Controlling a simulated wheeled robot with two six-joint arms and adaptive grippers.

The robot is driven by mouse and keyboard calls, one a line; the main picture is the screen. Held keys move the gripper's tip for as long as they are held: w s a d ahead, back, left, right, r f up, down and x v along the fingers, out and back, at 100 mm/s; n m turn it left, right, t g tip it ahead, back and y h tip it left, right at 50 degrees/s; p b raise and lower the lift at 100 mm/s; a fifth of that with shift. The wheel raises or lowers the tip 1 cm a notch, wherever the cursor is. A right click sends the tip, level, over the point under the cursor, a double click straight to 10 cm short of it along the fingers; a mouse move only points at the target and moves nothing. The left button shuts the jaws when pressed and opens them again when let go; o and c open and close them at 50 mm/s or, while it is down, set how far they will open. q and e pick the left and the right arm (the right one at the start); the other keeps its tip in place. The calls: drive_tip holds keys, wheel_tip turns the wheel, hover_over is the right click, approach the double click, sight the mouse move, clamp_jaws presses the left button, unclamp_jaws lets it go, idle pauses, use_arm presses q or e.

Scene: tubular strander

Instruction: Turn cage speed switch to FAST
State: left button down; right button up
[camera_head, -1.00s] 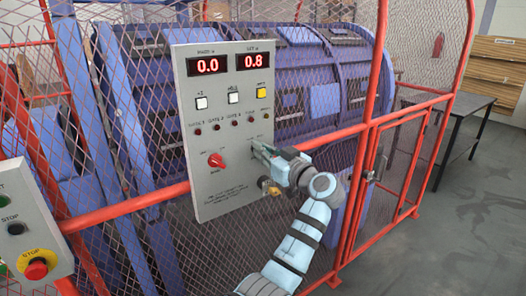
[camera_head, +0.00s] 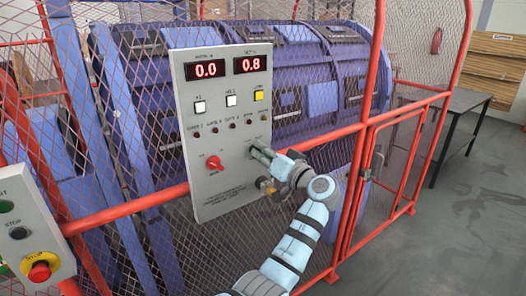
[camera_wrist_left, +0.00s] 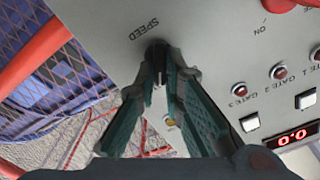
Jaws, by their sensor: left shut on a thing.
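The grey control panel (camera_head: 222,195) hangs on the red-framed mesh guard. My left gripper (camera_head: 256,150) is at its right half, below the row of small lamps. In the left wrist view the fingertips (camera_wrist_left: 157,48) are closed around a small dark knob, beside the printed word SPEED (camera_wrist_left: 144,29). The fingers hide most of this switch, so its pointer direction cannot be told. The panel's displays read 0.0 (camera_head: 209,70) and 0.8 (camera_head: 250,64). My right gripper is not in view.
A red knob (camera_head: 214,162) sits left of my gripper. White buttons (camera_head: 231,100) and a yellow button (camera_head: 259,96) are above. A stop box with a red emergency button (camera_head: 39,271) is at lower left. Blue strander drums (camera_head: 320,98) stand behind the mesh.

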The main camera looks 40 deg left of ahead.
use_arm(q)
drive_tip(key=shift+f, duration=0.2)
drive_tip(key=c, duration=1.7)
unclamp_jaws()
drive_tip(key=shift+r, duration=0.1)
drive_tip(key=v, duration=0.7)
drive_tip(key=shift+d, duration=0.35)
drive_tip(key=shift+a, duration=0.15)
